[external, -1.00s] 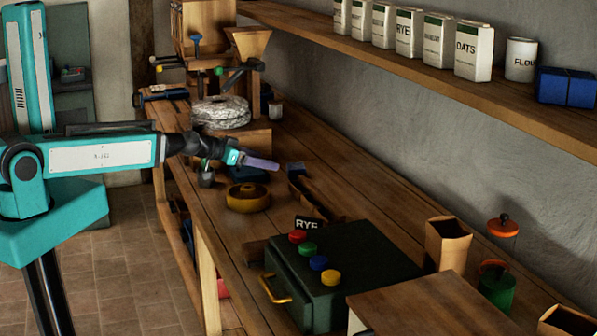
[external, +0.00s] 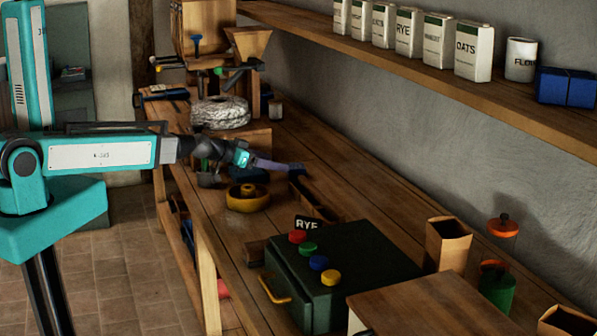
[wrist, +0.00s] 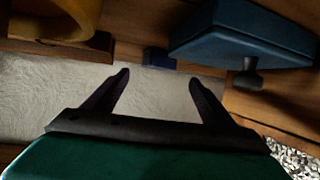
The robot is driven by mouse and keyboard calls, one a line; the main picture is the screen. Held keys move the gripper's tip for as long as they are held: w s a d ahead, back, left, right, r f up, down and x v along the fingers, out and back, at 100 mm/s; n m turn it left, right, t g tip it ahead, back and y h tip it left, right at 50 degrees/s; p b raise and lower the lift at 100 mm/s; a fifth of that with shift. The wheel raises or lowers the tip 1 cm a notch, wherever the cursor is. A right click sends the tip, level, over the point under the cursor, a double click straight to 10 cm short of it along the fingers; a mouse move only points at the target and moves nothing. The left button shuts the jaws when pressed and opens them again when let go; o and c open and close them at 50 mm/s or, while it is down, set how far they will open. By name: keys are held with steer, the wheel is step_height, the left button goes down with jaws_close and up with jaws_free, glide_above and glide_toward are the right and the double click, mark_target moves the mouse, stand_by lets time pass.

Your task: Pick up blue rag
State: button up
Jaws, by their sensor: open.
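A small dark-blue item (external: 296,169), which may be the blue rag, lies on the wooden bench beyond my fingertips. It also shows as a small blue patch in the wrist view (wrist: 157,57), ahead of and between the fingers. Its full shape is too small to tell. My gripper (external: 274,165) reaches over the bench from the left. In the wrist view my gripper (wrist: 159,77) has its two dark fingers spread, with nothing held between them.
A flat blue block (wrist: 240,38) and a yellow round pan (wrist: 62,22) are close by. A pale coiled ring (external: 220,112) sits behind. A dark green box with coloured knobs (external: 345,265) stands nearer the camera. A blue bundle (external: 566,87) is on the shelf.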

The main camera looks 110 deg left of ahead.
mark_target(295, 166)
steer(key=shift+p+x, duration=0.65)
steer(key=shift+x, duration=1.8)
steer(key=shift+w, duration=0.1)
steer(key=shift+p+x, duration=1)
steer(key=shift+x, duration=0.4)
steer(key=shift+p+x, duration=0.35)
steer(key=shift+x, duration=0.75)
steer(key=shift+w, duration=0.1)
steer(key=shift+c, duration=0.2)
steer(key=c, duration=0.9)
steer(key=shift+r, duration=0.15)
